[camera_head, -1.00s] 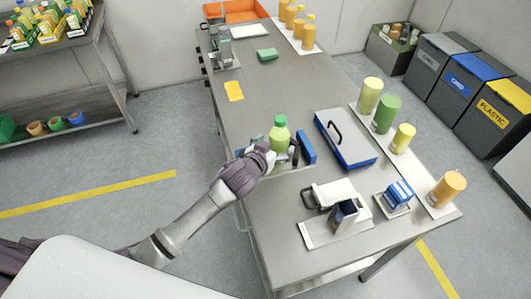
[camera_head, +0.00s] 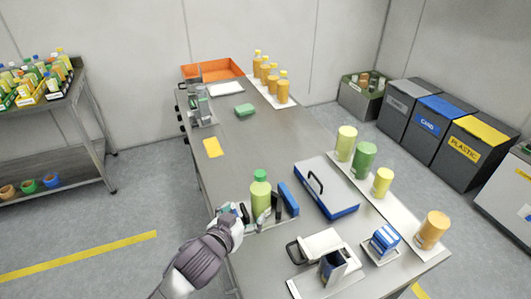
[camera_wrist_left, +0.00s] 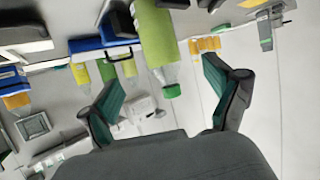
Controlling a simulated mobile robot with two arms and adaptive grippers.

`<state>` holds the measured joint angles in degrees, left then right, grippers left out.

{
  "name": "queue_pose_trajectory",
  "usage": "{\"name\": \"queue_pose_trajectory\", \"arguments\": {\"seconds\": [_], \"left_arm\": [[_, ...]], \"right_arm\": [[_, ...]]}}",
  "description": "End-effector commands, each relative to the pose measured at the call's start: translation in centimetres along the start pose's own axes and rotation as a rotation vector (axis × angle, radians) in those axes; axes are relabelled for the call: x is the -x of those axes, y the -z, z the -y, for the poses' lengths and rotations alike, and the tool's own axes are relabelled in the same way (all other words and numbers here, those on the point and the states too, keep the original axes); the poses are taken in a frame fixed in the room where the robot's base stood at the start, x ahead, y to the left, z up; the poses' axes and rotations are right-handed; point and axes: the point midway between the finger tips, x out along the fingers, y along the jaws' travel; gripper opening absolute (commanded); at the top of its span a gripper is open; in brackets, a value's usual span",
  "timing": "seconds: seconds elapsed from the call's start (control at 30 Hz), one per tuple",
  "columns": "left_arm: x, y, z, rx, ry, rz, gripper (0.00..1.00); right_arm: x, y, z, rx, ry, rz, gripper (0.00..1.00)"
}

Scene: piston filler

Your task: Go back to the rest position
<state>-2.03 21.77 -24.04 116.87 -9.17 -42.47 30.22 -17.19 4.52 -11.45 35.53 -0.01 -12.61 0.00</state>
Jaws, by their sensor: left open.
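My left gripper (camera_head: 240,211) is open and empty, just left of and in front of a green bottle (camera_head: 261,197) with a green cap. The bottle stands upright at the near left edge of the steel table (camera_head: 241,149). In the left wrist view the open fingers (camera_wrist_left: 165,92) show with teal inner pads, and the bottle (camera_wrist_left: 156,38) appears upside down beyond them, with nothing between the pads. My right gripper is in neither view.
Beside the bottle are a blue block (camera_head: 289,199) and a blue-and-grey case (camera_head: 325,188). A white device (camera_head: 320,243) and a blue stamp-like item (camera_head: 384,238) stand at the near end. Yellow and green containers line the right edge. Floor left of the table is clear.

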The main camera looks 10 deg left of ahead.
Motion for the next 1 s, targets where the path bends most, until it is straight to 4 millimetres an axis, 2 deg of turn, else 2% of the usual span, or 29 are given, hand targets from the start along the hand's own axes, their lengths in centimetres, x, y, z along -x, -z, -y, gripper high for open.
{"name": "queue_pose_trajectory", "arguments": {"seconds": [0.17, 0.27, 0.4, 0.5, 0.7, 0.93, 0.97, 1.0], "left_arm": [[0.8, -1.1, 0.0, 0.008, 0.014, 0.041, 0.9], [3.2, -4.1, 0.2, 0.017, 0.047, 0.16, 0.9], [8.2, -9.0, 0.7, 0.018, 0.083, 0.381, 0.9], [11.2, -11.4, 0.8, 0.013, 0.087, 0.505, 0.9], [16.4, -14.7, 0.8, 0.005, 0.075, 0.691, 0.9], [21.9, -17.2, 0.5, -0.001, 0.044, 0.867, 0.9], [22.1, -17.7, 0.5, -0.003, 0.04, 0.882, 0.9], [21.1, -18.6, 0.5, -0.006, 0.04, 0.883, 0.9]], "right_arm": [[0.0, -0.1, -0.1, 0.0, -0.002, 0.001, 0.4], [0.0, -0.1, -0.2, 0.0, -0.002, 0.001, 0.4], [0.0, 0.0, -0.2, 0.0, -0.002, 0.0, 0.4], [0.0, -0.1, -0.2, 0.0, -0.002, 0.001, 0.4], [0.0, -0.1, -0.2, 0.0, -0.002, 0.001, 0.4], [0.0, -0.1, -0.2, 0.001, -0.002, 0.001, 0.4], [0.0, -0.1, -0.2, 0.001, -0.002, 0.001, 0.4], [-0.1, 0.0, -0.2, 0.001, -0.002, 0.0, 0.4]]}}
